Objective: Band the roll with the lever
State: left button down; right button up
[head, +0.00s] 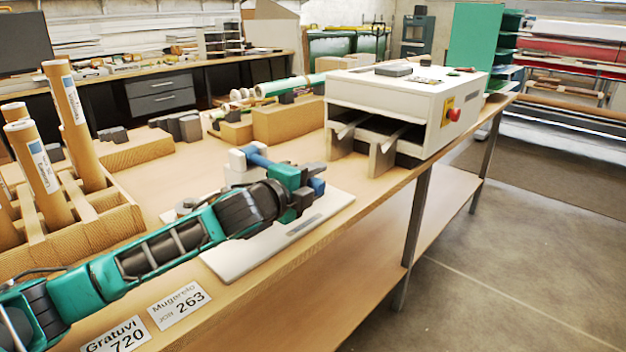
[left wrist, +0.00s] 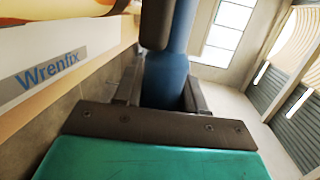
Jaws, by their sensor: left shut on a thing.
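A banding device with a white base plate (head: 232,262) stands on the bench near its front edge. Its blue lever (head: 262,158) has a pale grey block (head: 240,160) at its left end. My left gripper (head: 305,186) is at the device and shut on the blue lever, which also shows between the fingers in the left wrist view (left wrist: 168,78). My right gripper is out of view.
A white laminator (head: 400,100) with a red button stands at the bench's far right end. Rolls (head: 290,85) lie behind, by cardboard blocks (head: 288,121). Two cards (head: 180,304) lie in front.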

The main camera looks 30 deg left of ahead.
pick_arm(q)
jog(key=c, duration=0.7)
grip_release()
jog(key=shift+f, duration=0.25)
jog(key=shift+c, duration=0.2)
jog(key=shift+r, duration=0.1)
jog(key=v, duration=1.3)
jog(key=shift+b, duration=0.35)
